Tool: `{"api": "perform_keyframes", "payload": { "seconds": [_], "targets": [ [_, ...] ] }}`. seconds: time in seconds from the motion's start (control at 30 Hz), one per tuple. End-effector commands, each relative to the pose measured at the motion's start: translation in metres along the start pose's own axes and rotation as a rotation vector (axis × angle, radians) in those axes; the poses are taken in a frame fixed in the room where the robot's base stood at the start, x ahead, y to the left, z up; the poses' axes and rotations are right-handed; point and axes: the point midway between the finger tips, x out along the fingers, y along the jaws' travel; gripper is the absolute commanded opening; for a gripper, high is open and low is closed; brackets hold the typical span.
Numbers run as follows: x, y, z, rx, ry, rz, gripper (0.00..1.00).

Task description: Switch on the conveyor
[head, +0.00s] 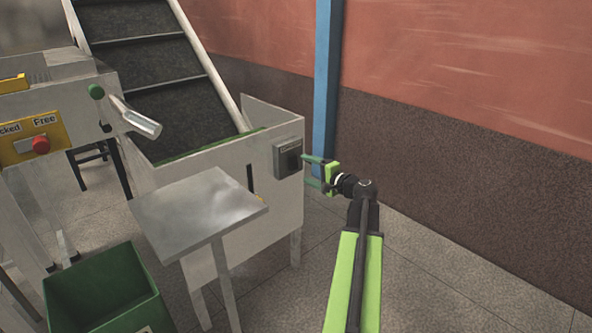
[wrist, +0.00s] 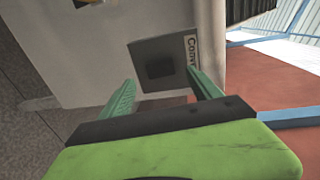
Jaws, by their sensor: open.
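The conveyor (head: 185,85) is a dark inclined belt with cross slats, rising from a pale metal housing (head: 270,220). A grey switch box (head: 281,160) with a dark knob (head: 292,160) and a small label sits on the housing's right part. In the wrist view the switch box (wrist: 178,50) has a dark square knob (wrist: 160,67) and a label partly reading "Conv". My gripper (head: 308,171) is open just right of the switch box. In the wrist view the fingertips of my gripper (wrist: 165,82) lie either side below the knob; I cannot tell whether they touch the box.
A small metal table (head: 195,212) stands in front of the housing. A green bin (head: 105,295) is at lower left. A machine with a yellow panel (head: 50,130) and red button (head: 40,145) is at left. A blue post (head: 326,80) stands by the wall. Floor at right is clear.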

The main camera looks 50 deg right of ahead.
Motion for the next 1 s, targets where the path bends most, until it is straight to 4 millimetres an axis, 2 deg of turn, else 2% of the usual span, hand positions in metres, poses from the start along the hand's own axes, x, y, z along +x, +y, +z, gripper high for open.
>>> {"api": "perform_keyframes", "payload": {
  "seconds": [0.03, 0.1, 0.3, 0.67, 1.0],
  "targets": [
    [0.015, 0.002, -0.002, 0.000, -0.003, 0.000, 0.73],
    [0.030, 0.001, -0.002, 0.000, -0.002, 0.000, 0.73],
    [0.057, 0.001, -0.002, 0.000, 0.000, 0.000, 0.73],
    [0.062, 0.000, -0.001, 0.000, 0.002, 0.000, 0.73],
    [0.062, 0.000, -0.001, 0.000, 0.002, 0.000, 0.28]
  ]
}}
